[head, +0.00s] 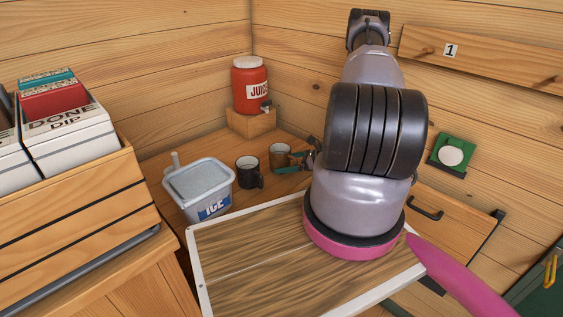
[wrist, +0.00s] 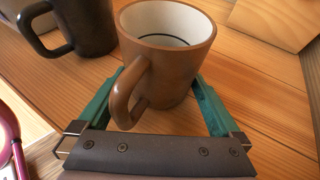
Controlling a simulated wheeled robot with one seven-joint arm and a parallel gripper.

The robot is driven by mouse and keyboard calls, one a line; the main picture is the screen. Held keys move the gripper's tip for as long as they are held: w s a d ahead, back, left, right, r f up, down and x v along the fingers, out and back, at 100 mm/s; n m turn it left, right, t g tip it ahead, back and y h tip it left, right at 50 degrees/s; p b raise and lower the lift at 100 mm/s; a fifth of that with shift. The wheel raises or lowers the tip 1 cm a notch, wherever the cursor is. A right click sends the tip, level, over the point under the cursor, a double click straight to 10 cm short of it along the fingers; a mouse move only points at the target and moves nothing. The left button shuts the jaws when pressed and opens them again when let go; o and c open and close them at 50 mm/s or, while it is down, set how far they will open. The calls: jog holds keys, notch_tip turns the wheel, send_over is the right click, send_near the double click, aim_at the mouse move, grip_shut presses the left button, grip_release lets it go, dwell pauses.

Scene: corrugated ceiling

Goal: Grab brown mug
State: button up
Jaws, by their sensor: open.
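The brown mug (wrist: 172,62) stands upright on the wooden counter in the wrist view, its handle turned toward my gripper. It also shows in the head view (head: 279,155), just left of my arm. My gripper (wrist: 160,90) is open, with one green finger on each side of the mug's lower body. I cannot tell whether the fingers touch it.
A black mug (head: 248,172) stands close left of the brown mug. A white ice bucket (head: 201,187) is further left. A red juice dispenser (head: 249,86) stands on a wooden block (head: 251,122) behind. A white-edged wooden board (head: 255,262) lies in front.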

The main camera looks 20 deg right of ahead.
jog(key=c, duration=1.3)
jog(key=shift+r, duration=0.15)
